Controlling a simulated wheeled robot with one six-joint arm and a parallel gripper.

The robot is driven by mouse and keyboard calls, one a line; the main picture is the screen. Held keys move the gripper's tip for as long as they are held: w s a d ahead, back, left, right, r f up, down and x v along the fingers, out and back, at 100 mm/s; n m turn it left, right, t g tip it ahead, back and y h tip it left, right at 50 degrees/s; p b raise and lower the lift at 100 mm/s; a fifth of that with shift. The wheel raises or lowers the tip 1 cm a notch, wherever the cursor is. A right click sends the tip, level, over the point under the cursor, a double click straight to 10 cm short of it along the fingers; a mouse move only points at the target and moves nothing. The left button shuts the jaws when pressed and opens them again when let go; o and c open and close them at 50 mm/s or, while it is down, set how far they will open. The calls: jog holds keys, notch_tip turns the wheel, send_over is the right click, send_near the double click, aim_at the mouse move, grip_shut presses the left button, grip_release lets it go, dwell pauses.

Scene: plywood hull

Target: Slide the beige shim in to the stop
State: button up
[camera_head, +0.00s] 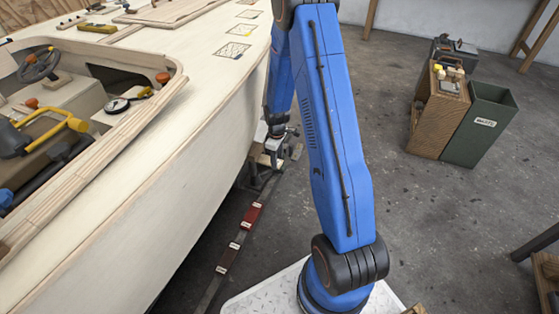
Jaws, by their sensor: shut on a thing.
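My gripper (275,140) is small and far off, low beside the hull's side, at the end of my blue arm. Its jaws are shut on a small pale piece, which seems to be the beige shim (272,146). The shim is mostly hidden by the jaws, and its edges are too small to make out. Just below are a pale wooden block (261,158) and dark metal parts under the hull. I cannot tell whether the shim touches them, how deep it sits, or where the stop is.
The plywood hull (215,130) fills the left side, close beside my arm. A dark rail (238,240) with red and brown pieces and white labels runs along the floor below it. A green bin (487,125) and wooden box (437,115) stand right. Open grey floor lies between.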

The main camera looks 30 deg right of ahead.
aim_at(266, 160)
jog(key=shift+w+a, duration=0.85)
jog(key=shift+w, duration=0.2)
jog(key=shift+w+a, duration=0.8)
jog(key=shift+w, duration=0.25)
jog(key=o, duration=1.2)
jog(key=shift+r, duration=0.15)
jog(key=shift+s+d+r, duration=0.2)
jog(key=shift+s+r, duration=0.05)
jog(key=shift+r, duration=0.55)
jog(key=shift+s+d+r, duration=0.2)
jog(key=shift+s+r, duration=0.1)
jog(key=shift+r, duration=0.5)
jog(key=shift+s+d+r, duration=0.2)
jog(key=shift+s+r, duration=0.05)
jog(key=shift+r, duration=0.55)
jog(key=shift+s, duration=0.1)
